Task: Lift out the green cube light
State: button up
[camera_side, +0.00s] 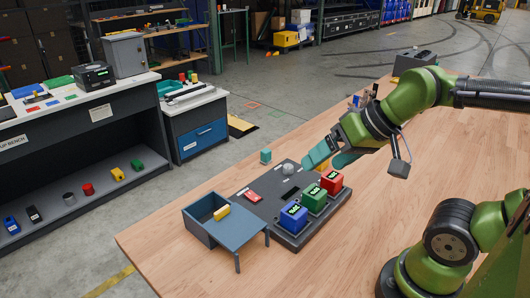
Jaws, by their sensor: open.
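A green cube (315,199) with a dark label stands on a dark grey board (268,183) on the wooden table. It is in a row between a blue cube (294,216) at front left and a red cube (332,181) at back right. My gripper (327,162) has teal fingers and is open.
The board also bears a grey ball (288,169), a red block (253,196) and a black block (291,193). A blue-grey open box (207,212) with a yellow block (222,211) stands left. A teal cube (265,156) lies behind the board.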

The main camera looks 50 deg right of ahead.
jog(key=n+g+h, duration=0.2)
jog(key=n+g, duration=0.2)
jog(key=g, duration=0.3)
send_over(315, 191)
jog(key=f, duration=1.4)
jog(key=shift+w+d, duration=0.1)
jog(key=shift+w, duration=0.15)
jog(key=f, duration=0.5)
jog(key=shift+s+f, duration=0.15)
jog(key=shift+s, duration=0.1)
jog(key=c, duration=1.2)
